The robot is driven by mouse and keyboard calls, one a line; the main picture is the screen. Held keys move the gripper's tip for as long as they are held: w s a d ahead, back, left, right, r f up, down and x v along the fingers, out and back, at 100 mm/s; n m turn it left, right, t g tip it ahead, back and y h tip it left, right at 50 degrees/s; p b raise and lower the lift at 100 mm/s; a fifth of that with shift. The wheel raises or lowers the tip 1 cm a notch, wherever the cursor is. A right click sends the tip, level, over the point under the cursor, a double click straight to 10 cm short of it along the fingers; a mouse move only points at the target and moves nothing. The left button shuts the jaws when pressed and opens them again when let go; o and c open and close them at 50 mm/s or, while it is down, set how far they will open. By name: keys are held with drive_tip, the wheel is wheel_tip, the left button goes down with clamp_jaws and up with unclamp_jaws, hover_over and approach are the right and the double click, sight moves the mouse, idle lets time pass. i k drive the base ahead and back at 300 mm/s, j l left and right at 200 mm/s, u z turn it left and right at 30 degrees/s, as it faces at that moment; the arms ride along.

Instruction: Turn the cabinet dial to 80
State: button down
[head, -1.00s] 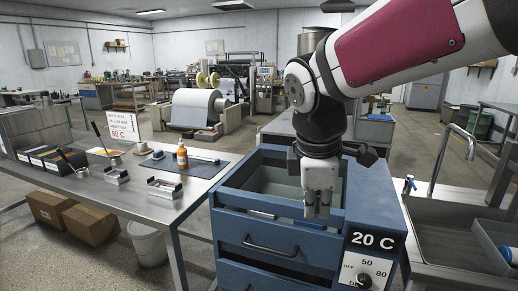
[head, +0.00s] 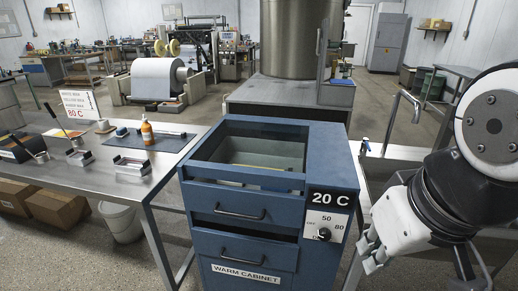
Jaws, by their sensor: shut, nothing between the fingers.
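The blue warm cabinet (head: 250,225) stands in the middle of the head view. Its black dial (head: 323,234) is on a white plate at the front right, with 50 and 80 marked around it. Its pointer is too small to read surely. The display (head: 331,198) above the dial reads 20 C. My gripper (head: 369,252) is to the right of the dial, apart from it, shut and empty, with its fingers towards the cabinet.
The cabinet's upper drawer (head: 240,207) and lower drawer (head: 245,249) have bar handles. A steel table (head: 165,178) with bottle and trays is to the left. A sign (head: 80,104) there reads 80 C. A sink (head: 385,165) is behind my arm at right.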

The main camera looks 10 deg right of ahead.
sight(325, 235)
drive_tip(key=k+l+z, duration=0.15)
drive_tip(key=k+u, duration=0.1)
drive_tip(key=u, duration=0.25)
drive_tip(key=l+u, duration=0.1)
drive_tip(key=u, duration=0.3)
drive_tip(key=k+u, duration=0.15)
drive_tip(key=u, duration=0.2)
